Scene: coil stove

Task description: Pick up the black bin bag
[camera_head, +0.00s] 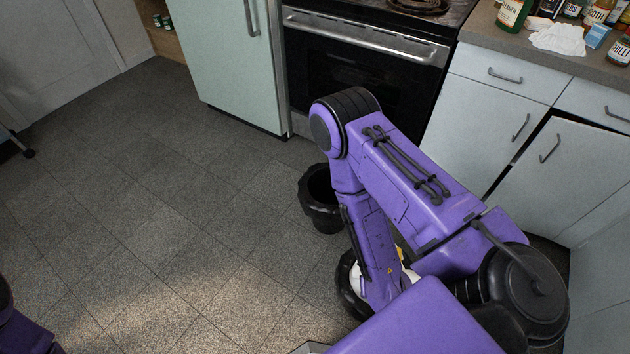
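A black open container (321,205) with an uneven rim, like a bin lined with a black bag, stands on the floor in front of the oven. A second black rounded shape (347,290) with something pale in it lies nearer, mostly hidden by my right arm. I cannot tell for sure which is the black bin bag. My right arm bends at the elbow and its forearm points down over the second black shape. My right gripper is hidden behind my own arm. Only a purple piece of my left arm shows at the lower left corner, without its gripper.
The oven (365,65) and a pale green cabinet (222,55) stand at the back. White drawers and cupboards (500,95) run along the right, under a counter (540,52) with bottles and jars. One cupboard door (560,170) stands ajar. The tiled floor (150,215) at left is clear.

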